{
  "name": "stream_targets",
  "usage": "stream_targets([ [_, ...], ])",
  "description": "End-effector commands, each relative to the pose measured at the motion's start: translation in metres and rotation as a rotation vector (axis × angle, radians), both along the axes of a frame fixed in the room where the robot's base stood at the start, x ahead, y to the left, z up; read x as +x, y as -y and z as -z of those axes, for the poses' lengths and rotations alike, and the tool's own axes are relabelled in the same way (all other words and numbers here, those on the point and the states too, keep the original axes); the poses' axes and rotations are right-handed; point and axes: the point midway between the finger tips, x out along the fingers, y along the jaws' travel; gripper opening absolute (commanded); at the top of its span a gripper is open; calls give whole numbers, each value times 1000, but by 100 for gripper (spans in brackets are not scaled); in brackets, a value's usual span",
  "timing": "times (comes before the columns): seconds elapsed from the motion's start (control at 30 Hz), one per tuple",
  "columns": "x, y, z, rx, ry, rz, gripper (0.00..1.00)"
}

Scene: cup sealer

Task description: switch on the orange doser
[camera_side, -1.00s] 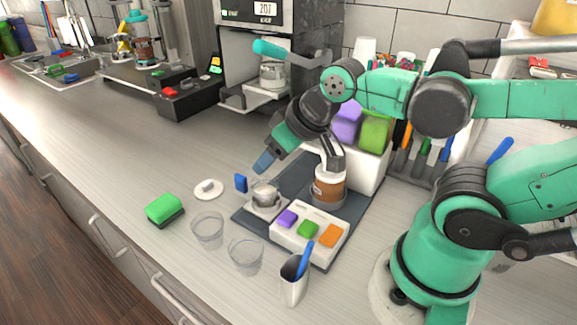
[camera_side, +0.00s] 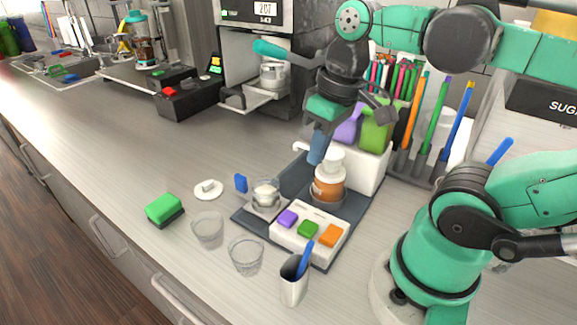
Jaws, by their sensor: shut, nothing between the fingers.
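An orange doser (camera_side: 328,190), a jar with a white top, stands upright on the dark mat (camera_side: 242,218). In front of it is a white panel (camera_side: 279,236) with purple (camera_side: 287,218), green (camera_side: 308,229) and orange (camera_side: 331,235) buttons. A small clear cup (camera_side: 265,193) with pale contents sits left of the doser on the mat. My gripper (camera_side: 318,152) is shut and empty, its blue tip pointing down just above and left of the doser's top in the picture. I cannot tell whether it touches the doser. No finger is on the buttons.
Purple (camera_side: 348,128) and green (camera_side: 376,132) dosers stand by a white box (camera_side: 366,171) behind. Clear cups (camera_side: 246,257) and a metal cup with a blue-handled tool (camera_side: 293,282) stand in front. A green sponge (camera_side: 164,208) lies left.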

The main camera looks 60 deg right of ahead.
Motion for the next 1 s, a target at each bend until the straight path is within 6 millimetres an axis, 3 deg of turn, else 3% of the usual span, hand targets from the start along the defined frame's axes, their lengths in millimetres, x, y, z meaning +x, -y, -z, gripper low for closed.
stream_targets([
  [0.1,-25,-1,-16,46,-121,-10,0],
  [0.2,-37,-2,-23,69,-176,-19,0],
  [0.6,-40,-3,-23,76,-189,-25,0],
  [0.77,-40,-5,-8,76,-188,-25,0],
  [1.0,-40,-11,36,76,-188,-26,0],
])
